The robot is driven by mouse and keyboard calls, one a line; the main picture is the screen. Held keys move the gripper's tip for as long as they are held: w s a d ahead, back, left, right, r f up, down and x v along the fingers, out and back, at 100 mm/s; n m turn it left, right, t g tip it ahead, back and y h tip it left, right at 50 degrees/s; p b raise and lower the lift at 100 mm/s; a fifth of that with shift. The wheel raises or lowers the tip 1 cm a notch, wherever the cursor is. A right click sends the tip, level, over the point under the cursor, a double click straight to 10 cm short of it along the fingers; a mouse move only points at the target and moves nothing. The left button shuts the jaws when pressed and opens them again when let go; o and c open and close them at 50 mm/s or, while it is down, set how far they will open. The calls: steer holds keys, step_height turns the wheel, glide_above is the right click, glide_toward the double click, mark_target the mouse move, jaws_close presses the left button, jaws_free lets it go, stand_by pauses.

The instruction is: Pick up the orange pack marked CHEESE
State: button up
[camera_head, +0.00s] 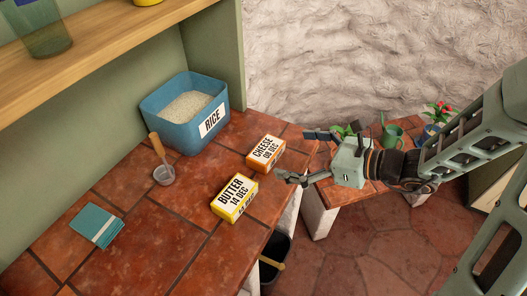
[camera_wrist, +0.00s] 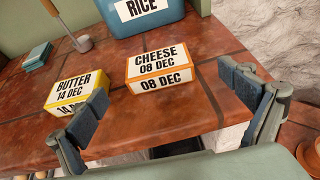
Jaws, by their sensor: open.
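The orange pack marked CHEESE 08 DEC (camera_head: 265,153) lies on the tiled counter near its right edge, beyond the yellow BUTTER pack. In the wrist view the CHEESE pack (camera_wrist: 160,68) is ahead of my gripper, between the lines of its two fingers. My gripper (camera_head: 298,157) is open and empty, just right of the pack at the counter edge, with a gap between them. In the wrist view my gripper (camera_wrist: 168,112) has its fingers spread wide. The left finger overlaps part of the yellow BUTTER pack (camera_wrist: 72,90) in the picture.
The BUTTER pack (camera_head: 234,198) stands close in front of the CHEESE pack. A blue RICE bin (camera_head: 180,134) stands behind, with a wooden-handled scoop (camera_head: 163,174) beside it. A teal folded cloth (camera_head: 97,225) lies at left. A low table (camera_head: 329,193) with plants is at right.

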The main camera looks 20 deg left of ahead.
mark_target(268, 149)
steer(key=shift+x, duration=1.2)
steer(key=x, duration=0.5)
steer(key=shift+s+a, duration=0.1)
steer(key=shift+a, duration=0.3)
steer(key=c, duration=1.2)
steer(key=shift+c, duration=1.1)
steer(key=shift+r, duration=0.1)
